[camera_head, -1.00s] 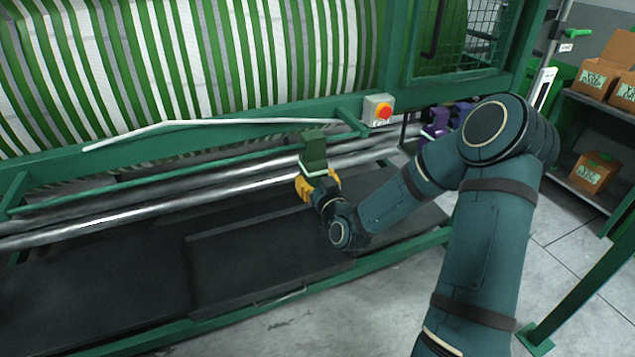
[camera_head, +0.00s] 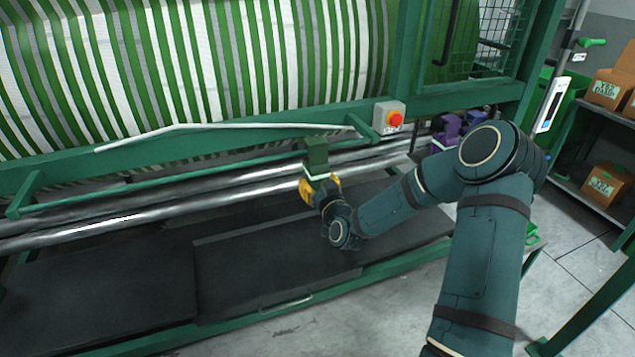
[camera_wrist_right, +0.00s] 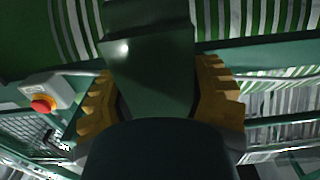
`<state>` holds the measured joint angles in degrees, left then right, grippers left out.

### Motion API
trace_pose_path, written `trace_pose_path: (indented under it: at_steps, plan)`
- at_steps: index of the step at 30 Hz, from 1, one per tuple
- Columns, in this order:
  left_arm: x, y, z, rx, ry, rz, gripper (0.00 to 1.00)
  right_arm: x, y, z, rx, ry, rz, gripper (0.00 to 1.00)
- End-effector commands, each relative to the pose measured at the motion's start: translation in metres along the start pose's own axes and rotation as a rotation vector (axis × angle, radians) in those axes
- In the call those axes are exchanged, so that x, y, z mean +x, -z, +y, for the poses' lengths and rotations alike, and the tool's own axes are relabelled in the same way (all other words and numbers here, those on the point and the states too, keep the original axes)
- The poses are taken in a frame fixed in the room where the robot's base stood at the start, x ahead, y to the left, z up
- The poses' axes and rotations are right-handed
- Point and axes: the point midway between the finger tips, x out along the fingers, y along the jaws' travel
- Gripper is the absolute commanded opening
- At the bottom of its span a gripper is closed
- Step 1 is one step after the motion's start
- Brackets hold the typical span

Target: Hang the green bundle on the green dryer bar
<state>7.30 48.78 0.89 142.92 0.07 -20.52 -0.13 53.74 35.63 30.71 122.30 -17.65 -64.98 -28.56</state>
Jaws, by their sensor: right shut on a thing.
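The green bundle (camera_head: 317,155) is a dark green folded piece with a pale band near its lower end. My right gripper (camera_head: 320,182), with yellow fingers, is shut on its lower end and holds it upright. The green dryer bar (camera_head: 220,170) runs along the front of the striped machine. The bundle is in front of this bar in the head view and hides part of it; I cannot tell whether they touch. In the right wrist view the bundle (camera_wrist_right: 150,70) fills the middle between the yellow fingers. My left gripper is not in view.
A control box with a red button (camera_head: 394,119) is right of the bundle. Purple bundles (camera_head: 447,130) hang farther right. Metal rollers (camera_head: 130,218) run behind and below the bar, above a dark tray (camera_head: 270,262). Cardboard boxes (camera_head: 604,183) stand on a shelf at the right.

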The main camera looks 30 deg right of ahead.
Motion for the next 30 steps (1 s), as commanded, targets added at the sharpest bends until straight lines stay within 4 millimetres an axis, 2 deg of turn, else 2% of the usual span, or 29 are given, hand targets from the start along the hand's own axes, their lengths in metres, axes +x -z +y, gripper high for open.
trace_pose_path:
  at_steps: [14, 15, 17, 26, 30]
  plan:
    - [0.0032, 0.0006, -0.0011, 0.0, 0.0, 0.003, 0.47, 0.0001, -0.0039, -0.0001, 0.0, 0.0, 0.002, 0.1]
    - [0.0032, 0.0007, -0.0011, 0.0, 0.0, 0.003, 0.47, 0.0001, -0.0039, 0.0, -0.001, 0.0, 0.002, 0.7]
    - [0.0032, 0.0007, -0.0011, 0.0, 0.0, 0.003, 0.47, 0.0001, -0.004, 0.0, -0.001, 0.0, 0.001, 0.91]
    - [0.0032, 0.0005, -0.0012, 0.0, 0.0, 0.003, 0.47, -0.0004, -0.0048, 0.0002, 0.0, 0.0, -0.001, 0.91]
    - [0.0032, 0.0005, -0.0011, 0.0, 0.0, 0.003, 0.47, -0.0081, -0.0048, 0.0002, -0.002, 0.0, -0.002, 0.91]
